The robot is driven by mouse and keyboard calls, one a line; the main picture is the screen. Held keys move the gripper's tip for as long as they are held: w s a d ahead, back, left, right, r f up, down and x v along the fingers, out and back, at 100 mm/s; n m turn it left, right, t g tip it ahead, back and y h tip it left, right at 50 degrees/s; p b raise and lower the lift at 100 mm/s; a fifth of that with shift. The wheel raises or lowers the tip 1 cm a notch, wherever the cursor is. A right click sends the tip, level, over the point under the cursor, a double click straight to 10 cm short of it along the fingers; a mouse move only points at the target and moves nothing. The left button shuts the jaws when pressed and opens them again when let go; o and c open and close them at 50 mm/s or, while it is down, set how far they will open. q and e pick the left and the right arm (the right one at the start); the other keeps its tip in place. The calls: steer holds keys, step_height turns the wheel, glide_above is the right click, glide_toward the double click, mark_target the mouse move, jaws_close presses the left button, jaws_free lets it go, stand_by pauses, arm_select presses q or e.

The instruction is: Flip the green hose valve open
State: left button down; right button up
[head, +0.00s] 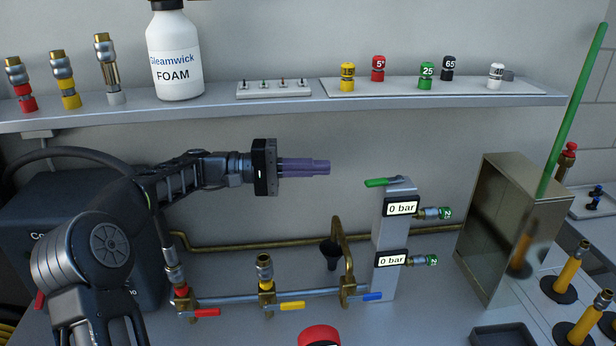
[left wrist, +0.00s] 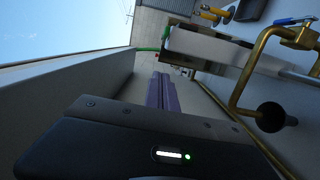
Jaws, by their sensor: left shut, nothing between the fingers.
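The green hose valve handle (head: 382,182) sits on top of the grey post (head: 390,235) and points left in the head view. It also shows in the left wrist view as a green lever (left wrist: 147,50) beyond my fingertips. My left gripper (head: 328,167) is shut and empty, its purple fingers pointing right toward the handle. The fingertips are to the left of the handle and a little higher in the picture, apart from it. In the left wrist view the fingers (left wrist: 161,78) point toward the lever. My right gripper is not in view.
The post carries two "0 bar" displays (head: 402,208) and green-ringed couplings (head: 432,213). Below is a pipe with red, yellow and blue valve handles (head: 292,305). A shelf (head: 300,107) runs above my gripper. A metal box (head: 505,225) with a green rod stands right.

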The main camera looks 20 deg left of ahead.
mark_target(385, 182)
arm_select(q)
steer(key=d+b, duration=0.1)
steer(key=d, duration=0.7)
steer(key=shift+s+d, duration=0.3)
steer(key=shift+s, duration=0.05)
